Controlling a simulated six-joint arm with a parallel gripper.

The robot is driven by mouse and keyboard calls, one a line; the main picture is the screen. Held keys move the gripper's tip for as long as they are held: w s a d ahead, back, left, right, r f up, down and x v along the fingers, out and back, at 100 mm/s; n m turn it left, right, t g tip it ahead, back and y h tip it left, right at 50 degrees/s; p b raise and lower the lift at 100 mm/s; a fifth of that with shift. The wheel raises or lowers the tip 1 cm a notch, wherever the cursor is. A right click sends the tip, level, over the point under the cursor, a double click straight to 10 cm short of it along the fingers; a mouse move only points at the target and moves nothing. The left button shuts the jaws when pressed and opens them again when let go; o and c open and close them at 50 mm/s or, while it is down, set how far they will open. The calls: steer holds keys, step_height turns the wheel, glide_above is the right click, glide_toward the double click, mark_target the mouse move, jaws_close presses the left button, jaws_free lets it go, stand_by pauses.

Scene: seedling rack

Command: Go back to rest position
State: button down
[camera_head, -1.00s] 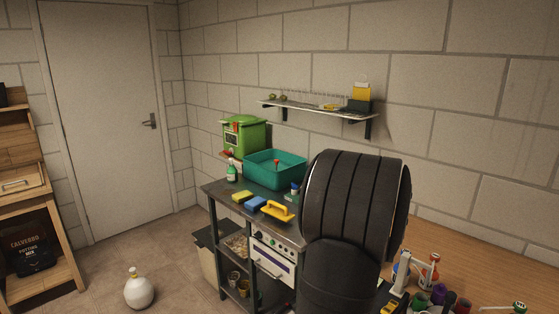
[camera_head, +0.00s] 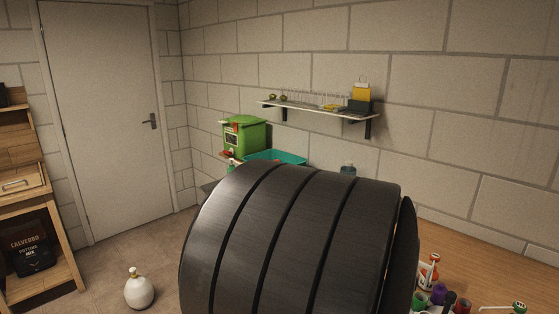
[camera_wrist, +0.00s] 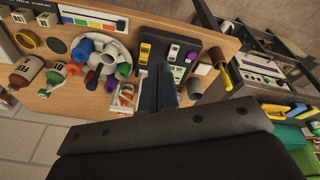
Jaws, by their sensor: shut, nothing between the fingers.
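My gripper (camera_wrist: 158,88) shows in the wrist view, with its two dark fingers together and nothing between them. It hangs over the wooden bench (camera_wrist: 90,108), in front of a dark tray (camera_wrist: 203,40) holding yellow and white pieces. I cannot tell its height above the bench. In the head view the gripper is hidden or out of frame. There, my large black arm link fills the lower middle and hides most of the dark cart.
A white dish (camera_wrist: 124,47) of coloured pots and several bottles (camera_wrist: 25,70) crowd the bench. A teal basin (camera_head: 275,157) and green bin (camera_head: 245,134) stand behind my arm. A wall shelf (camera_head: 320,109) is above. A white sprayer (camera_head: 139,290) stands on open floor.

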steer(key=s+a+f+t, duration=0.1)
steer(key=s+a+f, duration=0.1)
steer(key=s+a, duration=0.4)
steer(key=s+a+f+m+t, duration=0.1)
steer(key=s+a, duration=0.6)
steer(key=s, duration=0.8)
steer(key=shift+s+a+f+t+h, duration=0.15)
steer(key=shift+f+t+h, duration=0.25)
steer(key=shift+f, duration=0.8)
steer(key=c, duration=2.2)
jaws_free()
